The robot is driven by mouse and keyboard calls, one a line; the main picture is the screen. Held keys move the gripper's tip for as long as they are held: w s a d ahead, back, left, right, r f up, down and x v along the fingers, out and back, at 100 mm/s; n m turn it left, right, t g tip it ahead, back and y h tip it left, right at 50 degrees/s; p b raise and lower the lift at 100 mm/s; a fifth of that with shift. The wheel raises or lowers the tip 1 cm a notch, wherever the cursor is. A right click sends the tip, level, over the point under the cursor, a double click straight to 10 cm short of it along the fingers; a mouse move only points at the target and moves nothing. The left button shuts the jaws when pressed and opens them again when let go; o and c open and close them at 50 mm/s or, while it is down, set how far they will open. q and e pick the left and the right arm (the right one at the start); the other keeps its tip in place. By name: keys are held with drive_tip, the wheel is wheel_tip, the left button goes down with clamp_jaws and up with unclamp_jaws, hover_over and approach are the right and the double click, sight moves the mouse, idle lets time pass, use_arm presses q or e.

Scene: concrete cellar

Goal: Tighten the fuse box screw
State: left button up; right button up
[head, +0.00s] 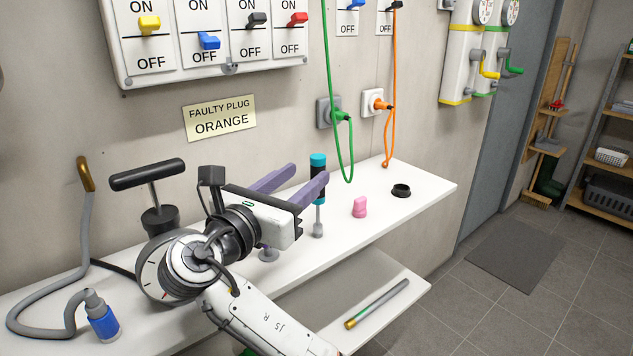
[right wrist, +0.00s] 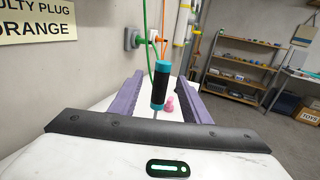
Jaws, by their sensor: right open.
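The fuse box (head: 215,78) is on the wall at the upper left of the head view. A small grey round piece, apparently its screw (head: 229,68), sits at its bottom edge. A screwdriver (head: 318,161) with a teal and black handle stands upright on the white shelf, shaft down. My right gripper (head: 306,176) is open, its purple fingers reaching toward the handle. In the right wrist view the screwdriver (right wrist: 160,88) shows between the two fingers, near their tips; I cannot tell whether either touches it. My left gripper is out of view.
On the shelf (head: 425,186) are a pink piece (head: 360,207), a black ring (head: 401,191), a black-handled plunger-like tool (head: 160,212) and a grey hose (head: 70,265). Green (head: 326,90) and orange (head: 394,80) cables hang behind. A rod (head: 377,304) lies on the lower shelf.

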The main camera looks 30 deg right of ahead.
sight(314, 169)
drive_tip(key=shift+x, duration=2.75)
drive_tip(key=shift+s+d+r, duration=0.1)
drive_tip(key=shift+s, duration=0.05)
clamp_jaws()
